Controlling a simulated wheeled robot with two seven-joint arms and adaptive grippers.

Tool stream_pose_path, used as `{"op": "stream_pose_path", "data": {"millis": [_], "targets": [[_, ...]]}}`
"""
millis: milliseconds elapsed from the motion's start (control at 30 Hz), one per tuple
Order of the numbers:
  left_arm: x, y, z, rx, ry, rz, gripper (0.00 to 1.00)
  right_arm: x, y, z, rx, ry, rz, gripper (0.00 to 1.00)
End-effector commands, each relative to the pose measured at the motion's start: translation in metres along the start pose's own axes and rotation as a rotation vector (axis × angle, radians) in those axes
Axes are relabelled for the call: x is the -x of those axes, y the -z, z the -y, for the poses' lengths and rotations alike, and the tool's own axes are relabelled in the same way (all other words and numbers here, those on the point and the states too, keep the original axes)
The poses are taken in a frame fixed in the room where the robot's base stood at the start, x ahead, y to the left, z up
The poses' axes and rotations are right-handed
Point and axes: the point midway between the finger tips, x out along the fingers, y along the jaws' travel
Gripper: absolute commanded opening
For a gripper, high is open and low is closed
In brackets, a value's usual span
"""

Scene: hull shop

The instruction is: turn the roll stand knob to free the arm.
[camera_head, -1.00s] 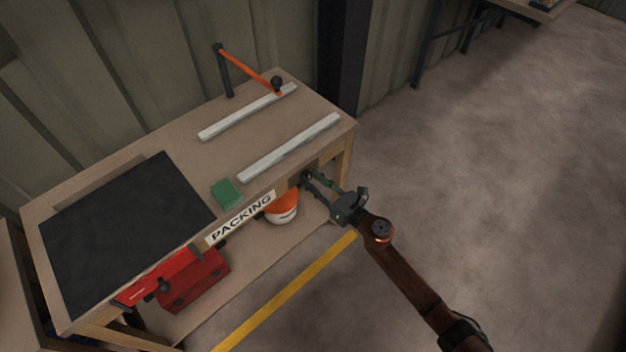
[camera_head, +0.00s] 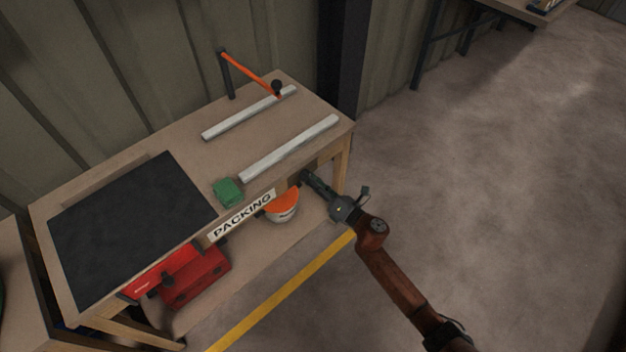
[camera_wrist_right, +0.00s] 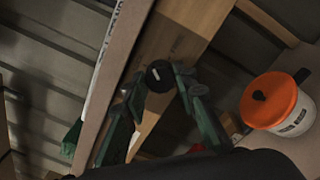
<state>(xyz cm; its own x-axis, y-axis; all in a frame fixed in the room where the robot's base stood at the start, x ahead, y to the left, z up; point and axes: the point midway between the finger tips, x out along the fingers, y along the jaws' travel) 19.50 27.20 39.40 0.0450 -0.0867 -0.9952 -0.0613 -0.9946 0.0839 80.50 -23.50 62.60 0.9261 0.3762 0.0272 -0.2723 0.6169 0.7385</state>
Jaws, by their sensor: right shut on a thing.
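A dark round knob (camera_wrist_right: 160,75) with a short white mark sits at the front of the packing bench, near its right end. My right gripper (camera_wrist_right: 161,82) is around it in the right wrist view, with a green finger on either side, shut on the knob. In the head view my right gripper (camera_head: 307,177) reaches the bench's front edge and hides the knob. An orange arm (camera_head: 248,73) runs from the top of a dark post (camera_head: 227,76) at the back of the bench down to a black ball (camera_head: 277,86). My left gripper is not in view.
Below are an orange-lidded white tub (camera_head: 283,207) and a red toolbox (camera_head: 197,278). The floor to the right is clear.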

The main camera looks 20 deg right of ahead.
Motion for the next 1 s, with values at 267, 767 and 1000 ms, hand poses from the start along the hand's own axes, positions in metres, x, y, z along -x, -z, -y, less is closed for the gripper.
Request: {"op": "stream_pose_path", "data": {"millis": [267, 767, 1000], "targets": [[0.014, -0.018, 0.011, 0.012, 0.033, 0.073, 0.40, 0.000, -0.003, -0.001, -0.265, -0.001, 0.016, 0.02], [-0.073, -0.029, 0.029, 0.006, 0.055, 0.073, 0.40, 0.000, -0.002, 0.000, -0.711, -0.005, 0.036, 0.02], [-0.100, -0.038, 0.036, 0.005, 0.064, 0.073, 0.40, 0.001, -0.001, 0.002, -0.854, -0.005, 0.042, 0.02]]}}
